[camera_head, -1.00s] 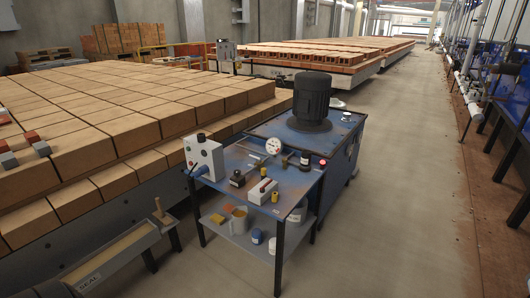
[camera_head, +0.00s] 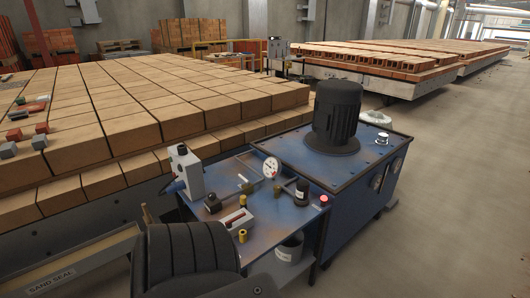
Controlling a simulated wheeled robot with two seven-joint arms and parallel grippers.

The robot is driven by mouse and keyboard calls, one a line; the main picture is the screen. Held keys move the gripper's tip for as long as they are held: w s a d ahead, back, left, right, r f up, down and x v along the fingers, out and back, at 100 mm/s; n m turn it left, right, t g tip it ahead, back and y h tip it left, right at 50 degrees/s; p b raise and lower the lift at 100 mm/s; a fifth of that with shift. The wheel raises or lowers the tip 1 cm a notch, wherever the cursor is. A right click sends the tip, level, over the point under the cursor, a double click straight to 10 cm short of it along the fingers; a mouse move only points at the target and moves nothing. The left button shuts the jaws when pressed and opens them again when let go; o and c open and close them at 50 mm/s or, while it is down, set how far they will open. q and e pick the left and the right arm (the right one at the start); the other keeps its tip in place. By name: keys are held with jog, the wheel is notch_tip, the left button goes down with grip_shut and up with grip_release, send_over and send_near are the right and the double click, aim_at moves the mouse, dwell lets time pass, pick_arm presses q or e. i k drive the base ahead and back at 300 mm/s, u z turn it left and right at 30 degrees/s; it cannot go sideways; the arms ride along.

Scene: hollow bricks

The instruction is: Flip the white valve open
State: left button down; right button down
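A small white block with a red bar along its top (camera_head: 236,219) sits on the blue work table (camera_head: 275,235), near its front edge. It looks like the white valve, but it is too small to tell how its handle stands. A white-faced round gauge (camera_head: 270,167) stands behind it on the pipework. A dark rounded part of my arm rises at the bottom left and covers the table's front left corner. Neither gripper shows.
A grey control box (camera_head: 186,172) stands at the table's left. Small yellow and dark fittings and a red button (camera_head: 324,198) are around the block. A blue power unit with a black motor (camera_head: 337,115) adjoins behind. Brick stacks (camera_head: 120,115) fill the left; floor is clear at right.

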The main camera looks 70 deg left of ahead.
aim_at(247, 182)
jog(key=u, duration=0.3)
jog(key=i, duration=0.85)
jog(key=u, duration=1.3)
jog(key=i, duration=0.7)
jog(key=u, duration=0.65)
